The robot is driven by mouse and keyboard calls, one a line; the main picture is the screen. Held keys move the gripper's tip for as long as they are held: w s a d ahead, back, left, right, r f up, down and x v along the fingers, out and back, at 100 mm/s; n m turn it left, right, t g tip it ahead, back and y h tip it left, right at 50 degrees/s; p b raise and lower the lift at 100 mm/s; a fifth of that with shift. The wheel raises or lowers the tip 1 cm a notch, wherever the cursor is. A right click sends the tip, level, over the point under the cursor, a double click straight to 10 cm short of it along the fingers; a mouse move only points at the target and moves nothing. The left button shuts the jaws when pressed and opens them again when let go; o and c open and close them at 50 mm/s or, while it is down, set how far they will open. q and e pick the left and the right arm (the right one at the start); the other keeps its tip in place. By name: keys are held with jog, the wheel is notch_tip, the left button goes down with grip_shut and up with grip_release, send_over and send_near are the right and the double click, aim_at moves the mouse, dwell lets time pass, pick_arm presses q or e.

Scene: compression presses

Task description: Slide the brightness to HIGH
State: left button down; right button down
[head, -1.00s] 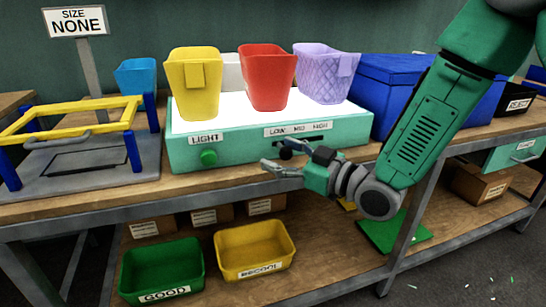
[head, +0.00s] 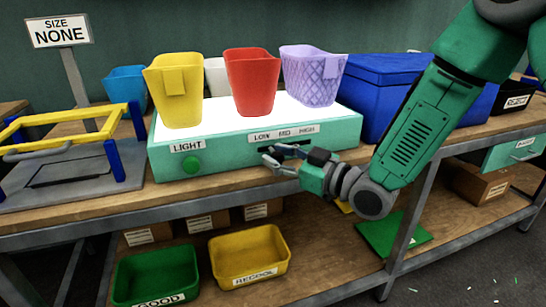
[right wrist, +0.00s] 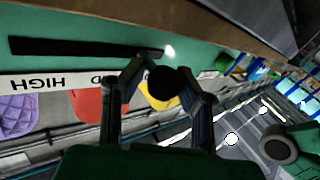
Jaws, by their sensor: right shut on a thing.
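The teal light box (head: 230,160) stands on the bench, its white top lit. Its front has a green LIGHT knob (head: 191,165) at left and a LOW, MID, HIGH label (head: 284,133) over a dark slot. My right gripper (head: 272,156) is at the slot, below the LOW end of the label. In the right wrist view, its fingers are shut on the round black slider knob (right wrist: 163,83). The slot (right wrist: 85,47) runs empty from there toward HIGH (right wrist: 40,84), at picture left in that view. The left gripper is not in view.
Yellow (head: 175,92), red (head: 252,84) and purple (head: 312,77) bins stand on the lit top. A blue box (head: 385,88) is to the right. A yellow and blue frame (head: 75,150) stands at left. The space before the box's front is clear.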

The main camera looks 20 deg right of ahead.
jog(key=d+p, duration=0.2)
jog(key=d, duration=0.6)
jog(key=shift+f+p, duration=0.15)
jog(key=shift+p, duration=0.15)
jog(key=shift+d+f, duration=0.15)
jog(key=shift+d, duration=0.25)
jog(key=c, duration=1.2)
grip_release()
jog(key=shift+s, duration=0.1)
jog(key=shift+d, duration=0.15)
jog(key=v, duration=1.1)
jog(key=shift+s+d, duration=0.25)
jog(key=shift+s, duration=0.1)
